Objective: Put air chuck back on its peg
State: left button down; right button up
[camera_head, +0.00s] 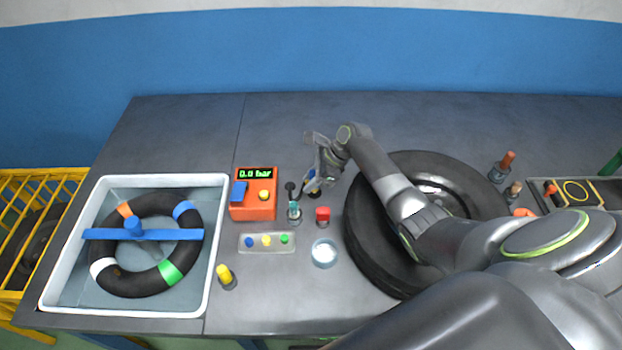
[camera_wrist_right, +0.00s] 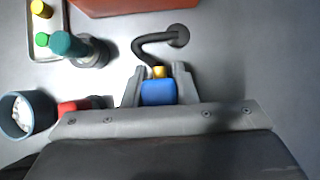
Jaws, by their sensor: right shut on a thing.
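The air chuck (camera_wrist_right: 158,92) is a blue body with a yellow tip, seen in the right wrist view between the two grey fingers. My right gripper (camera_head: 313,182) is shut on it, just above the bench in the middle of the head view. A curved black hose (camera_wrist_right: 150,42) runs from the tip to a round black fitting (camera_wrist_right: 178,36), which shows as a short dark post in the head view (camera_head: 290,187). A teal-topped post (camera_head: 294,211) stands nearby; I cannot tell which post is the chuck's peg. My left gripper is not in view.
An orange gauge box (camera_head: 254,207) reads 0.0 bar. A red-capped post (camera_head: 323,216), a round tin (camera_head: 324,254) and a small tray (camera_head: 249,249) sit nearer. A white tub (camera_head: 66,260) stands left, a large tyre (camera_head: 362,247) right. The back of the bench is clear.

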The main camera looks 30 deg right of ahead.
aim_at(311, 173)
jog(key=shift+f, duration=0.7)
dwell(0.3)
jog(key=o, duration=1.3)
jog(key=shift+r, duration=0.1)
notch_tip(311, 173, up, 7)
jog(key=p, duration=0.8)
jog(key=shift+p, duration=0.35)
jog(key=shift+a, duration=0.1)
